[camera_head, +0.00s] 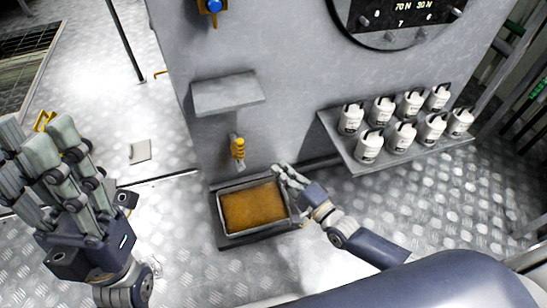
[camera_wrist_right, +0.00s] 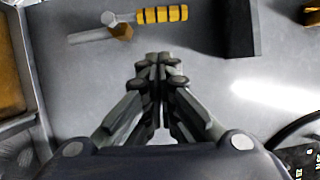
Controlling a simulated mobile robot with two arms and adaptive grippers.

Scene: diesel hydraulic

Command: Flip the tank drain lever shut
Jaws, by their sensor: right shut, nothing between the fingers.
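The tank drain lever (camera_head: 238,148) has a yellow handle with dark bands. It sits on the tank front below a grey shelf, above a drip pan (camera_head: 219,214) holding brown liquid. In the right wrist view the lever (camera_wrist_right: 163,14) extends from its pivot toward the dark shelf, away from the pan side. My right gripper (camera_head: 281,171) is shut and empty, near the pan's upper right corner, right of and below the lever. In the right wrist view its fingertips (camera_wrist_right: 161,62) meet and stand apart from the lever. My left gripper (camera_head: 38,135) is open and empty at the far left.
The grey shelf (camera_head: 228,93) juts out above the lever. A side rack (camera_head: 385,165) at right carries several white canisters (camera_head: 403,137). A round gauge (camera_head: 400,18) is above. A blue-knobbed valve (camera_head: 213,6) is at top.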

